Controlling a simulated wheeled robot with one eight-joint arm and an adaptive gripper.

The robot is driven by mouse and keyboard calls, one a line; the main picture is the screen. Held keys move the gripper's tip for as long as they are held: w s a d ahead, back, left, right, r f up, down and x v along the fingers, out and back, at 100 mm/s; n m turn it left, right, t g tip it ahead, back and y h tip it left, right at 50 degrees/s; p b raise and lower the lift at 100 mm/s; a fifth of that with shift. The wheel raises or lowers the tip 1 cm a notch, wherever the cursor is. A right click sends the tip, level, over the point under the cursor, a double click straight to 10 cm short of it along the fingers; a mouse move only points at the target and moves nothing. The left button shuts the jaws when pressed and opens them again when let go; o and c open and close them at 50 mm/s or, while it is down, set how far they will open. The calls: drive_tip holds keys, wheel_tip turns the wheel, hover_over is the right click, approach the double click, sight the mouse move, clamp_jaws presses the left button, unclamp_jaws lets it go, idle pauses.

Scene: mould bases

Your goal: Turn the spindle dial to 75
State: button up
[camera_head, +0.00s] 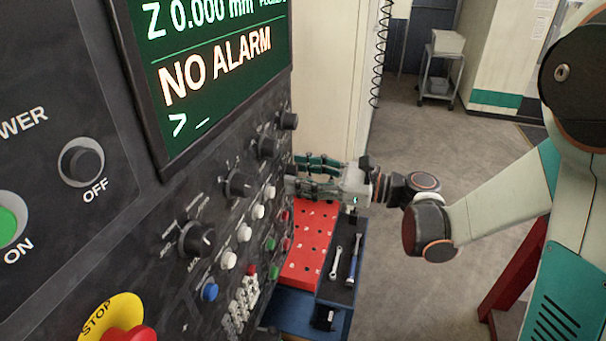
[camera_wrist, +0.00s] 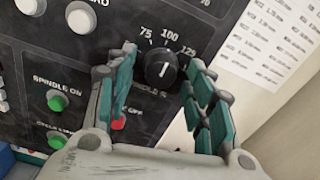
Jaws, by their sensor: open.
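The spindle dial (camera_wrist: 161,70) is a round black knob on the dark panel, with 75, 100 and 125 marked around its top. Its white pointer line stands close to upright, toward the 100 mark. My gripper (camera_wrist: 160,60) is open, with one green-padded finger to the left of the dial and one to the right. A gap shows between each finger and the knob; I cannot tell the depth exactly. In the head view my gripper (camera_head: 300,167) reaches to the panel's right edge, and I cannot make out the spindle dial there.
The panel carries other black knobs (camera_head: 239,183) and several coloured buttons. A red perforated board (camera_head: 305,262) and tray with wrenches (camera_head: 335,290) lie below.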

drive_tip(key=c, duration=1.1)
drive_tip(key=shift+o, duration=0.2)
drive_tip(key=n+b, duration=0.2)
drive_tip(key=n, duration=0.2)
drive_tip(key=shift+f, duration=0.1)
drive_tip(key=shift+n+b, duration=0.65)
drive_tip(key=shift+n, duration=1.25)
